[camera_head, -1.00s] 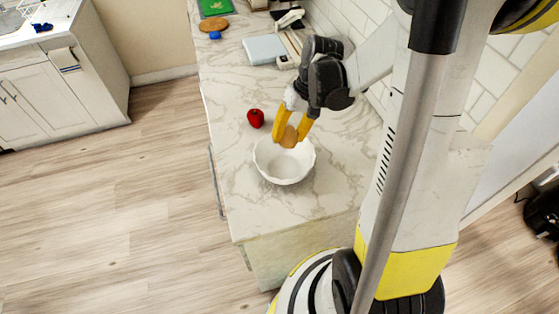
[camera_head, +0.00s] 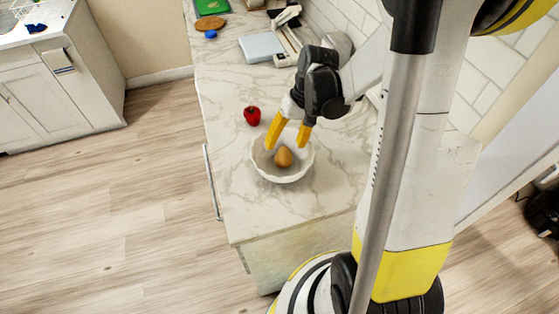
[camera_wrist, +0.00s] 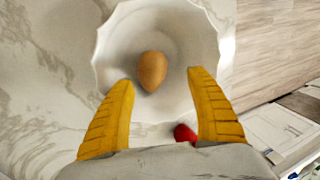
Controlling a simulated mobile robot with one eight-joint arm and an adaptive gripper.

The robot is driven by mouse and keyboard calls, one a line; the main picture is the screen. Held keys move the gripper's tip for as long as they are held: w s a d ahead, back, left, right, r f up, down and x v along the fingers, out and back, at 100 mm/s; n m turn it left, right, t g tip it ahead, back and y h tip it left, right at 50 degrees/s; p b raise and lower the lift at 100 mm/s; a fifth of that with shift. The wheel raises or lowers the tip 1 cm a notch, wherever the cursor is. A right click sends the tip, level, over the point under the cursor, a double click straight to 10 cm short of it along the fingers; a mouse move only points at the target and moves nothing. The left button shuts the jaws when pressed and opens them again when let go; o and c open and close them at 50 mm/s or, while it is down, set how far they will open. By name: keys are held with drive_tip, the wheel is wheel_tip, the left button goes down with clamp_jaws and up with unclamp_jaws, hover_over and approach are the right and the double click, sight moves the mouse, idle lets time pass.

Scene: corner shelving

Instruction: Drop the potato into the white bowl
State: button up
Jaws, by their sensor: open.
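The brown potato (camera_head: 284,157) lies inside the white bowl (camera_head: 283,178), which stands on the marble counter. In the wrist view the potato (camera_wrist: 152,71) shows inside the bowl (camera_wrist: 207,37), near its middle. My gripper (camera_head: 287,145) is over the back part of the bowl, with its yellow fingers spread apart and nothing between them. In the wrist view the open fingers (camera_wrist: 161,85) straddle the near side of the bowl, apart from the potato.
A red apple or similar fruit (camera_head: 252,116) sits on the counter (camera_head: 225,140) behind the bowl to the left. A light grey-blue flat object (camera_head: 262,47), a blue item (camera_head: 211,34) and a green board (camera_head: 212,7) lie farther back. The tiled wall is at right.

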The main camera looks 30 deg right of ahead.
drive_tip(key=v, duration=1.2)
drive_tip(key=s+a+f+n+t+h+b, duration=0.2)
drive_tip(key=s+a+t+b, duration=0.4)
drive_tip(key=a, duration=0.6)
drive_tip(key=s+h, duration=0.1)
drive_tip(key=s, duration=0.1)
drive_tip(key=shift+s+a+t+b, duration=0.3)
drive_tip(key=shift+f, duration=0.15)
idle(1.0)
